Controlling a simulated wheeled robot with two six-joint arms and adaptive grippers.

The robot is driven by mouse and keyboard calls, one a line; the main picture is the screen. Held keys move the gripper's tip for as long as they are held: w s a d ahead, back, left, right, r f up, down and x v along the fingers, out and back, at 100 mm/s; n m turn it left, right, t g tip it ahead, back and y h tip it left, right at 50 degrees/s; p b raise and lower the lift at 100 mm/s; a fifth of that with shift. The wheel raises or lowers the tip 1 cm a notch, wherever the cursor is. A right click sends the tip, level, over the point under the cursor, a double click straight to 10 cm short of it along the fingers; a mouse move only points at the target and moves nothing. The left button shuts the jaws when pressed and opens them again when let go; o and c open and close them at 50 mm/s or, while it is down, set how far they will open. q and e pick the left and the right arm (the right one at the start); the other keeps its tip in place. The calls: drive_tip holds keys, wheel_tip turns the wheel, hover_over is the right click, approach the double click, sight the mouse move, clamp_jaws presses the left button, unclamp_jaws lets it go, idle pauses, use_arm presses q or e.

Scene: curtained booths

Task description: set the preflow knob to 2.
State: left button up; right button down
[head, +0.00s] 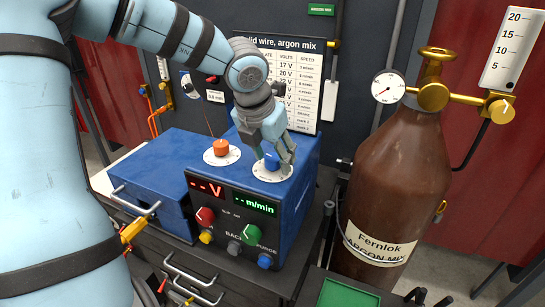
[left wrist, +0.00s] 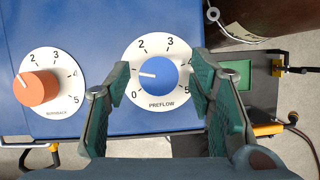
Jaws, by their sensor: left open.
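The blue preflow knob (left wrist: 157,77) sits on a white dial (left wrist: 158,50) marked PREFLOW on the blue machine's top. Its white pointer line points left, between 0 and 2, to where a finger covers the scale. My left gripper (left wrist: 160,92) is open, with one green-padded finger on each side of the knob; gaps show between pads and knob. In the head view, my left gripper (head: 282,152) reaches down over the blue knob (head: 271,161) and partly hides it. My right gripper is not in view.
An orange burnback knob (left wrist: 36,87) stands left of the preflow dial. The machine's front (head: 237,216) has displays and several coloured knobs. A brown gas cylinder (head: 398,180) stands close on the right. A settings chart (head: 300,80) is behind the machine.

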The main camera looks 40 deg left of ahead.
use_arm(q)
drive_tip(key=shift+s+a, duration=0.1)
drive_tip(key=shift+s, duration=0.15)
drive_tip(key=c, duration=0.5)
drive_tip(key=shift+w+r, duration=0.1)
drive_tip(key=c, duration=0.7)
drive_tip(key=shift+o, duration=0.2)
drive_tip(key=shift+m, duration=0.4)
drive_tip(key=shift+m+h+p, duration=0.3)
drive_tip(key=shift+m+h, duration=0.2)
drive_tip(key=shift+m, duration=0.4)
drive_tip(key=shift+a+r+m+h+p, duration=0.15)
drive_tip(key=shift+m+h+p, duration=0.3)
drive_tip(key=shift+m, duration=0.35)
drive_tip(key=m+h+p, duration=0.1)
drive_tip(key=m+p, duration=0.1)
drive_tip(key=m, duration=0.1)
drive_tip(key=shift+p, duration=0.4)
drive_tip(key=shift+w+a+m+g+h+p, duration=0.1)
drive_tip(key=shift+m+g+h+p, duration=0.3)
drive_tip(key=shift+m+p, duration=0.7)
drive_tip(key=shift+m, duration=0.3)
